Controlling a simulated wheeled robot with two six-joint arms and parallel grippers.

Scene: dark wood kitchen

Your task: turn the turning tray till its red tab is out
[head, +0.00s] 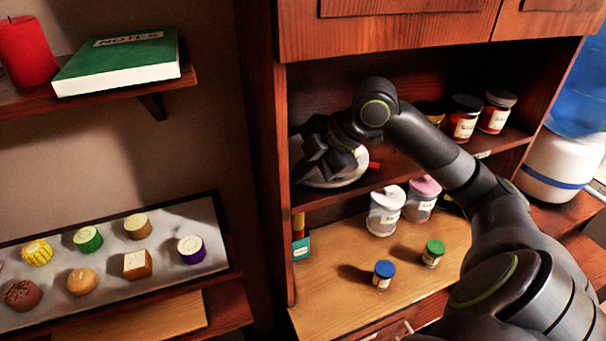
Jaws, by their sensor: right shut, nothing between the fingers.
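The turning tray (352,176) is a pale round disc on the shelf inside the open cabinet, partly hidden behind my right gripper. Its small red tab (374,166) shows at the right side of the disc. My right gripper (318,166) is shut with nothing in it, over the left part of the tray. I cannot tell whether its fingers touch the tray. My left gripper is out of view.
Dark-lidded jars (463,122) stand to the right on the same shelf. Below are a white canister (385,212), a pink-lidded jar (423,202), a blue-capped jar (383,275) and a green-capped jar (433,254). The cabinet's left wall (270,165) is close to my right gripper.

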